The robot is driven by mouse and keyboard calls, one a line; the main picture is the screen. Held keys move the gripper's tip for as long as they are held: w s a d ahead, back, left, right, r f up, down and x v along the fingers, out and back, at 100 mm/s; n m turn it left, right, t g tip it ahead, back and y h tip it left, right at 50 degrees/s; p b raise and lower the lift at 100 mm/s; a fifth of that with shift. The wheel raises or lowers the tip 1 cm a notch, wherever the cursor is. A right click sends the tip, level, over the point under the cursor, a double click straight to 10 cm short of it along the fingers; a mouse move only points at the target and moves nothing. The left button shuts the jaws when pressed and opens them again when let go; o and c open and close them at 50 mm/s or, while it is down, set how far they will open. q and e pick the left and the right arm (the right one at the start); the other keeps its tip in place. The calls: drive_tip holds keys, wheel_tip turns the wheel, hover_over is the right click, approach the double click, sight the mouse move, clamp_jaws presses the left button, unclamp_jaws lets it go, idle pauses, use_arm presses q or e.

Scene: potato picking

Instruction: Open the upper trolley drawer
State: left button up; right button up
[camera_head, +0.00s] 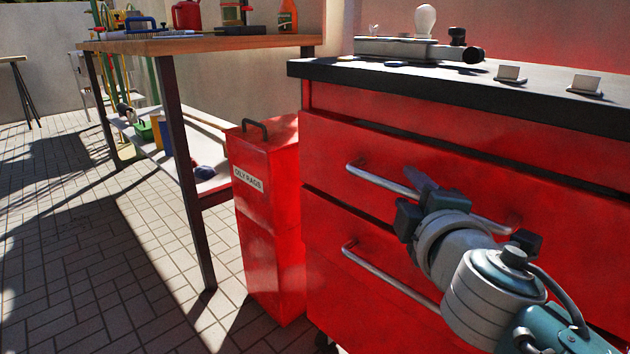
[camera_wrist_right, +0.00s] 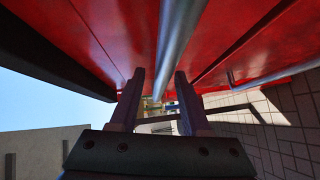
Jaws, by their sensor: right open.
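The red trolley (camera_head: 320,240) stands at the right in the head view. Its upper drawer (camera_head: 335,145) looks shut, with a silver bar handle (camera_head: 375,178). The lower drawer (camera_head: 325,225) below it also looks shut and has a similar handle (camera_head: 385,278). My right gripper (camera_head: 421,187) is at the upper handle and hides its middle part. In the right wrist view, the fingers (camera_wrist_right: 160,75) are open, and the handle bar (camera_wrist_right: 176,40) runs between them without visible clamping. Whether a finger touches it, I cannot tell. My left gripper is in neither view.
On the dark trolley top (camera_head: 340,72) are a vise-like tool (camera_head: 405,48) and two small card holders (camera_head: 510,73). A red oily rags bin (camera_head: 265,225) stands close to the trolley's left. A wooden workbench (camera_head: 200,43) is behind it. The tiled floor (camera_head: 110,280) at left is clear.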

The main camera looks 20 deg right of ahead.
clamp_jaws()
idle(1.3)
